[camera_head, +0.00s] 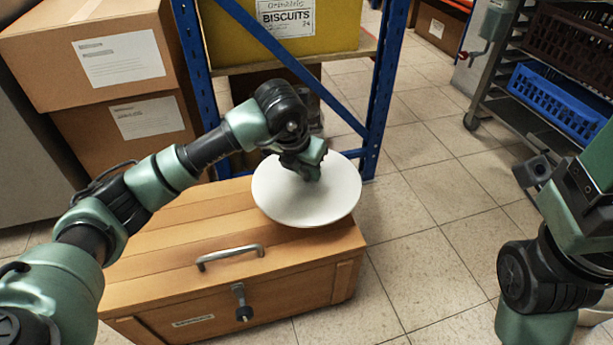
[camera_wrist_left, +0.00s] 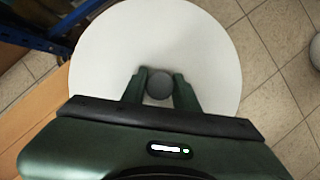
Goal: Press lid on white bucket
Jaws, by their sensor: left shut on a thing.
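The lid (camera_head: 285,205) is a large round white disc in the head view, above the right part of a wooden chest. It fills much of the left wrist view (camera_wrist_left: 160,25). My left gripper (camera_head: 304,172) is over the lid's middle, pointing down. In the left wrist view its two green fingers (camera_wrist_left: 160,88) are shut on the lid's round grey knob (camera_wrist_left: 159,84). My right arm is at the right edge of the head view, with no fingers I can make out.
The wooden chest (camera_head: 190,240) has a metal handle (camera_head: 229,256) on top. Cardboard boxes (camera_head: 95,55) stand behind left. A blue rack (camera_head: 383,80) holding a yellow biscuits box (camera_head: 235,35) is close behind the lid. Tiled floor (camera_head: 430,200) is clear to the right, before a crate trolley (camera_head: 500,85).

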